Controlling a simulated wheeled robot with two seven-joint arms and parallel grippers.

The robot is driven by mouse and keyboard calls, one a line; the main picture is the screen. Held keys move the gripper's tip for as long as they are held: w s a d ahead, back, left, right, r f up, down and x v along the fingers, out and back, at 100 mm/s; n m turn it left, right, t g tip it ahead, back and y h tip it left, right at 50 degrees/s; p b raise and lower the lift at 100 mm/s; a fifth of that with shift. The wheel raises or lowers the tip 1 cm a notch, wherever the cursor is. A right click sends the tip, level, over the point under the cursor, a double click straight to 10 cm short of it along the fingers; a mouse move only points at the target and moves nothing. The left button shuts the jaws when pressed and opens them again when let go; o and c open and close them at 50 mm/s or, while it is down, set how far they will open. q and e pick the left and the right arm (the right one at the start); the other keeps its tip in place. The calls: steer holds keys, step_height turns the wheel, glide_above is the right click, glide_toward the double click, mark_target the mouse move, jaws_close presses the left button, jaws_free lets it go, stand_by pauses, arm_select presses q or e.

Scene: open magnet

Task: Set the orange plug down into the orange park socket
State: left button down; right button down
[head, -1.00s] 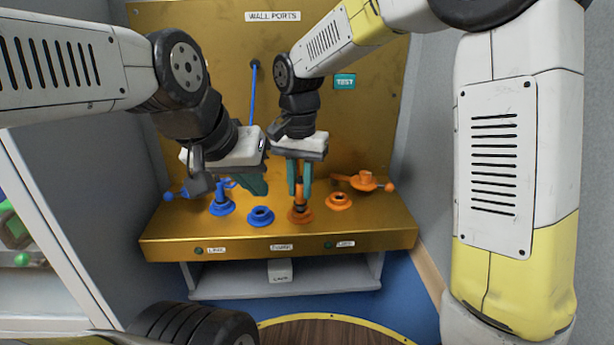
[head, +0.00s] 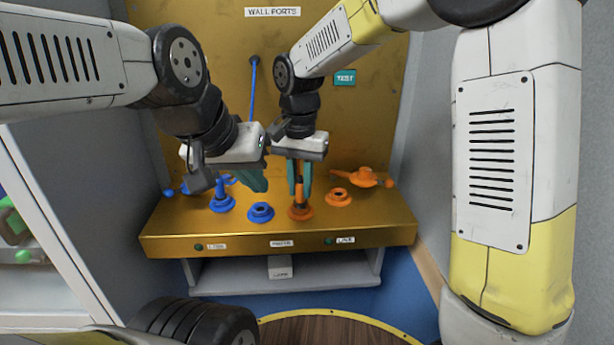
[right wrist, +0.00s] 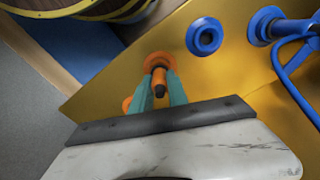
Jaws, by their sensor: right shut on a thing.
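My right gripper (head: 299,190) is shut on the orange plug (head: 299,199), which is upright at the front left orange socket (head: 300,213). The plug's lower end lines up with that socket's ring; I cannot tell how deep it sits. The right wrist view shows the plug (right wrist: 159,84) between the teal fingers, with the socket ring (right wrist: 157,61) beside it. A second, empty orange socket (head: 338,197) lies to the right and further back. My left gripper (head: 252,180) hangs above the blue plug side; its finger gap is unclear.
A blue plug (head: 221,193) stands in a blue socket, and an empty blue socket (head: 261,213) lies between it and the orange plug. An orange piece with a ball end (head: 366,179) is at the back right. A blue cable (head: 252,90) runs down the gold back wall.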

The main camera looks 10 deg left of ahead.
steer(key=shift+f, duration=0.3)
stand_by(0.4)
steer(key=c, duration=1.2)
jaws_free()
step_height(320, 180, up, 8)
steer(key=shift+f, duration=0.2)
steer(key=s+d+r+n+t+y, duration=0.1)
steer(key=s+d+r, duration=0.1)
steer(key=d, duration=0.5)
steer(key=s+d+r+t+y, duration=0.1)
steer(key=s+d+r, duration=0.15)
steer(key=d, duration=0.35)
steer(key=s+d+f+n+t, duration=0.1)
steer(key=s+d+t, duration=0.3)
steer(key=s+d, duration=0.5)
steer(key=shift+s+d+f+n, duration=0.2)
steer(key=shift+d+f+n, duration=0.2)
steer(key=shift+d+f, duration=0.1)
